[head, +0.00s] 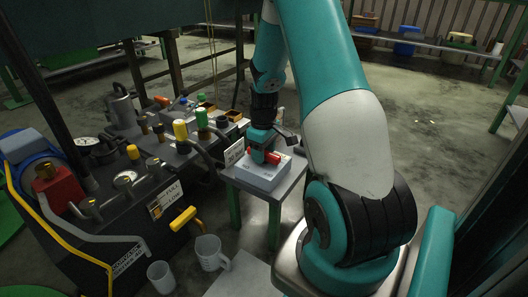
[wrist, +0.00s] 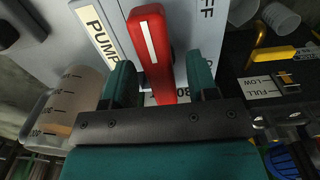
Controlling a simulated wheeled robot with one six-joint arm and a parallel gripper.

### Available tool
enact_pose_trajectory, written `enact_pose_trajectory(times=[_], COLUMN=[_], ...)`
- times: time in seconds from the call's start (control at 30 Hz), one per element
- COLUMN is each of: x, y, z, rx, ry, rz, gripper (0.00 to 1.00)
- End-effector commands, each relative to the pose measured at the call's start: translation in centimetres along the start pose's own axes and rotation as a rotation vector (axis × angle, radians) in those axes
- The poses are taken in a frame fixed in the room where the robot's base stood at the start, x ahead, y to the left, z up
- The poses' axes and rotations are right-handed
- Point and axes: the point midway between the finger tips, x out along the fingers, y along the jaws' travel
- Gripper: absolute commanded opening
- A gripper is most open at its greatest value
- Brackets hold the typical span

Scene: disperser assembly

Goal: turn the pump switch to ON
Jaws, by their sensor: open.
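The pump switch is a red handle with a white stripe (wrist: 152,45), on a pale grey box (head: 258,175); in the head view the red handle (head: 272,158) shows partly behind my gripper (head: 262,155). In the wrist view a "PUMP" label (wrist: 97,32) is left of the handle, and the end of a label reading "FF" (wrist: 207,10) is at upper right. My gripper (wrist: 161,82) is open, with its teal fingers on either side of the handle and gaps showing. Lettering below the handle is mostly hidden. I cannot tell which position the handle marks.
The box stands on a small table with green legs (head: 275,225). To its left is a dark bench with gauges, yellow and green knobs (head: 181,130) and a yellow lever (head: 183,218). Clear cups (head: 210,252) stand in front. A measuring beaker (wrist: 75,100) shows at wrist-view left.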

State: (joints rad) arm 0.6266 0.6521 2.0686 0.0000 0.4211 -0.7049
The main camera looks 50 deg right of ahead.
Motion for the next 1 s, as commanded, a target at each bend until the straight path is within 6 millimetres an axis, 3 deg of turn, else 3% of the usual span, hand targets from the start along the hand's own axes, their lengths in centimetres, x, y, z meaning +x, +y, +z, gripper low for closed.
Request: enact_pose_trajectory(times=[0.03,0.23,0.67,1.0], x=[-0.02,-0.03,-0.41,-0.70], y=[0.01,0.01,0.07,0.03], z=[0.00,0.00,0.02,0.01], rx=[0.000,0.000,0.078,0.346], ry=[0.000,0.000,0.000,-0.002], rz=[0.000,0.000,0.001,0.000], gripper=[0.49,0.04,0.04,0.04])
